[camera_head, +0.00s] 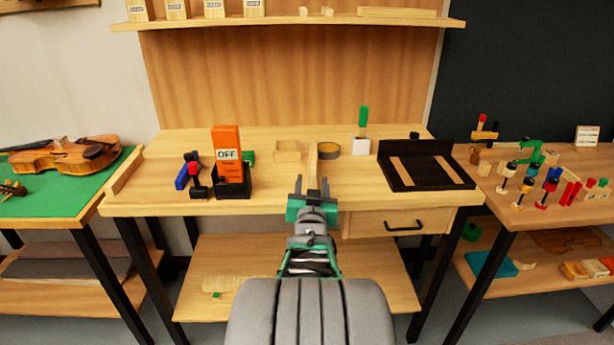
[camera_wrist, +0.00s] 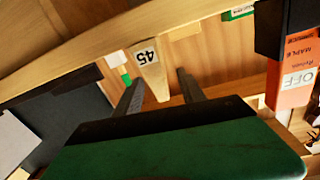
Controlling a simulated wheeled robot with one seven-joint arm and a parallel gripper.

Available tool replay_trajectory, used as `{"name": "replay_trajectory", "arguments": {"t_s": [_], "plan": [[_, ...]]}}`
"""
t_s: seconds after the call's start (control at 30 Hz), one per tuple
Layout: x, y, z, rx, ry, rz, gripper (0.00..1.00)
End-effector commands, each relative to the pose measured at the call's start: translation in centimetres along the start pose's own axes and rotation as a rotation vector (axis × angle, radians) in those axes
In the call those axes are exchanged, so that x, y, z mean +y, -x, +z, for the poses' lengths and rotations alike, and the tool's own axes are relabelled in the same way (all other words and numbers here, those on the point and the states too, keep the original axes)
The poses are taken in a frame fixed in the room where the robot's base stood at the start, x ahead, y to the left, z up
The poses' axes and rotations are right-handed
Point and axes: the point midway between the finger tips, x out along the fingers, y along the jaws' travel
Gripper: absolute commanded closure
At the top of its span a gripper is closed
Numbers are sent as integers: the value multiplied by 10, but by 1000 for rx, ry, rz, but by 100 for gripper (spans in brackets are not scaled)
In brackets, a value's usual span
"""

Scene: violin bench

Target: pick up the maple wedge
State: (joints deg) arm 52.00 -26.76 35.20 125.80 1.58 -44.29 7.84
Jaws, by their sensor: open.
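A pale, tapering wooden piece marked "45" (camera_wrist: 150,72), which looks like the maple wedge, shows in the wrist view with its narrow end between my two fingers in the picture. In the head view a thin pale upright piece (camera_head: 313,160), likely the same one, stands on the bench just beyond my gripper (camera_head: 311,182). My gripper is open and points toward the back of the bench; it also shows in the wrist view (camera_wrist: 158,80). I cannot tell whether the wedge is between the fingers in depth or still beyond them. No contact is visible.
An orange box marked "OFF" (camera_head: 228,150) stands in a black holder left of my gripper. A dark-centred ring (camera_head: 329,150), a green-handled tool (camera_head: 363,118) and a black tray (camera_head: 450,172) are to the right. A low wooden block (camera_head: 288,147) is behind. The front bench edge lies below my gripper.

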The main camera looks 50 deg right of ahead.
Motion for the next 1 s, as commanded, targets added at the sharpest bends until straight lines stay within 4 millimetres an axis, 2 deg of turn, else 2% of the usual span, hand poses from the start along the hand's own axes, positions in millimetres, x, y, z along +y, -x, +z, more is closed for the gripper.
{"name": "replay_trajectory", "arguments": {"t_s": [0.27,0.4,0.5,0.73,1.0], "plan": [[2,-38,-2,-1,1,0,53],[4,-64,-3,-2,1,-1,53],[4,-74,-3,-2,1,-1,53],[4,-76,-3,-1,0,-1,54],[4,-76,-3,-1,0,-1,76]]}}
